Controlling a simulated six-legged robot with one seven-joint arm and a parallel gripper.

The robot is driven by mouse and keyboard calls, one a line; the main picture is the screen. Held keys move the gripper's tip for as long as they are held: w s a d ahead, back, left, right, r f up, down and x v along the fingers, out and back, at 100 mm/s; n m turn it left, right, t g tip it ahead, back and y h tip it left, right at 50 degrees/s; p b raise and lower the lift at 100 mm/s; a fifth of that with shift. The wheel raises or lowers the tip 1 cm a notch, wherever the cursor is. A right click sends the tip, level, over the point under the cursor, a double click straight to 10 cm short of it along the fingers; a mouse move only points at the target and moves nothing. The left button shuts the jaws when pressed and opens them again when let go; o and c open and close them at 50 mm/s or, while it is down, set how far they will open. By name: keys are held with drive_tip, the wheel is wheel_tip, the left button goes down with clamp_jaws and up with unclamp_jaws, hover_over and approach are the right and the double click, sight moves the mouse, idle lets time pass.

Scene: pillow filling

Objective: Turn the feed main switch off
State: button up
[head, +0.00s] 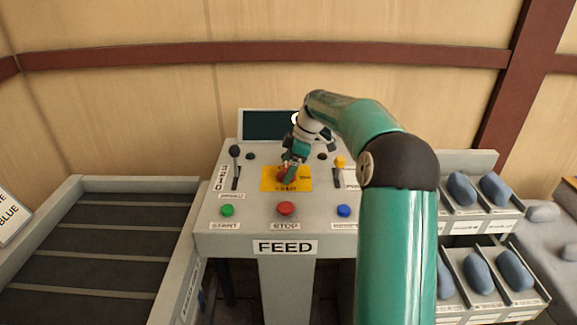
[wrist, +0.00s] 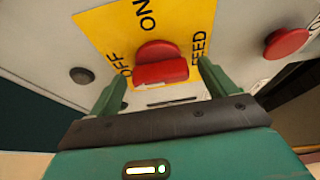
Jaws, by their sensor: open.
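The feed main switch (wrist: 160,65) is a red rotary knob on a yellow plate (wrist: 190,20) marked OFF, ON and FEED in the wrist view. In the head view the yellow plate (head: 303,180) lies in the middle of the grey FEED console, and the red knob (head: 285,175) is partly hidden by my gripper. My gripper (wrist: 160,85) is open, with one green finger on each side of the knob. I cannot tell whether the fingers touch it. In the head view my gripper (head: 290,166) comes down onto the plate from above.
A green START button (head: 227,211), a red STOP button (head: 286,208) and a blue button (head: 344,211) line the console's front. A black lever (head: 235,166) and a yellow-topped lever (head: 340,167) flank the plate. A conveyor (head: 90,245) is at left, and bins with blue pillows (head: 477,272) at right.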

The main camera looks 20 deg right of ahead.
drive_tip(key=v, duration=1.3)
drive_tip(key=shift+d+r, duration=0.25)
drive_tip(key=shift+r, duration=0.1)
drive_tip(key=shift+s, duration=0.1)
